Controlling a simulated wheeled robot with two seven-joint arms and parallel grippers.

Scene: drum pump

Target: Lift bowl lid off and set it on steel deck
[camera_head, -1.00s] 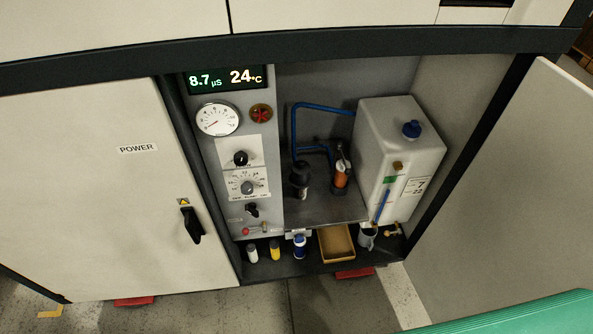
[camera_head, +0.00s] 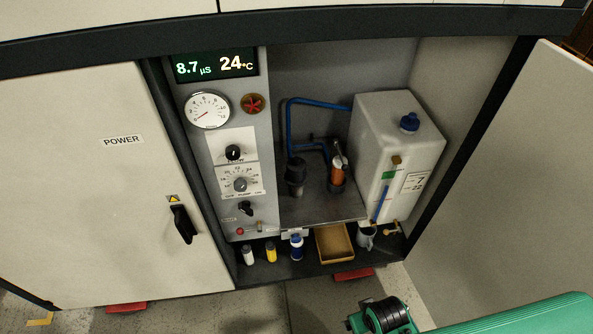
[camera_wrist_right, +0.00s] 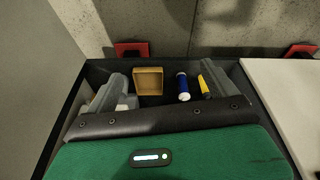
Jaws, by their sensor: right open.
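The steel deck (camera_head: 312,211) is the grey shelf inside the open cabinet. A dark cup-shaped part (camera_head: 296,176) stands on it at the left. Right of this is an orange cylinder (camera_head: 338,174) with a dark base and a metallic top, close to the blue pipe. I cannot tell which of these parts is the bowl lid. My right gripper (camera_wrist_right: 165,88) shows in the wrist view with its grey fingers wide apart and nothing held. My left gripper is not in view.
A white tank (camera_head: 398,145) with a blue cap stands right of the deck. Below the deck are a tan tray (camera_head: 335,243), several small bottles and a grey mug (camera_head: 366,236). The open cabinet door (camera_head: 505,190) bounds the right side. The control panel is left.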

